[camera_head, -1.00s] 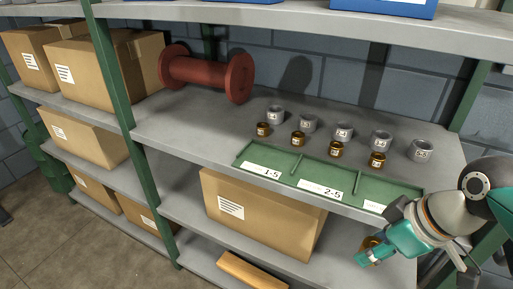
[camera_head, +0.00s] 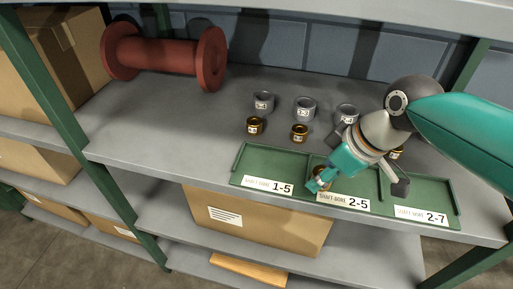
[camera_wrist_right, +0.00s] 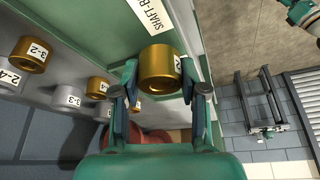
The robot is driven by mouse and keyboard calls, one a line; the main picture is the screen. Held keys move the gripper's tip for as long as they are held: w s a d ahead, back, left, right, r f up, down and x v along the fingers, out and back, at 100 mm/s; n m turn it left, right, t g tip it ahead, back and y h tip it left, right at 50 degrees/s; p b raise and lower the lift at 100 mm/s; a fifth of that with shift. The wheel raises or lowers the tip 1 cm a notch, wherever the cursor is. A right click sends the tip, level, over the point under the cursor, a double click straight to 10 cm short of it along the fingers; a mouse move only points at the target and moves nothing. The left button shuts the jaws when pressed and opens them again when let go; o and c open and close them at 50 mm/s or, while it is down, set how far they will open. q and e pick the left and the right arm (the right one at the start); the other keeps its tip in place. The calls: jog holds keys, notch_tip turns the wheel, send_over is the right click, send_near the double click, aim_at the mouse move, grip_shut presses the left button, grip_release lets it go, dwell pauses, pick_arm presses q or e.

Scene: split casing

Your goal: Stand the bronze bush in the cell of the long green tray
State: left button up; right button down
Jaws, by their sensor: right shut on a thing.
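My right gripper (camera_head: 318,184) is shut on a bronze bush (camera_wrist_right: 158,68). In the right wrist view the bush sits between the two fingertips, with part of a white label on its side. In the head view the gripper and arm mostly hide it. It is at the left part of the middle cell, marked 2-5, of the long green tray (camera_head: 270,163). I cannot tell whether it touches the tray floor. A teal and grey arm part, probably my left gripper (camera_wrist_right: 293,8), shows at the top right corner of the wrist view; its fingers are unclear.
Bronze bushes (camera_head: 299,133) and grey rings (camera_head: 304,108) stand behind the tray, partly hidden by my right arm. A dark red spool (camera_head: 165,55) lies at the back left. A green shelf post (camera_head: 55,95) stands left. Grey shelf surface left of the tray is clear.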

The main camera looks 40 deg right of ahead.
jog(key=p, duration=0.3)
send_over(255, 159)
jog(key=s, duration=0.1)
jog(key=shift+s+d, duration=0.15)
jog(key=shift+d, duration=0.05)
jog(key=shift+f, duration=1.75)
jog(key=shift+f, duration=0.15)
jog(key=c, duration=0.6)
grip_release()
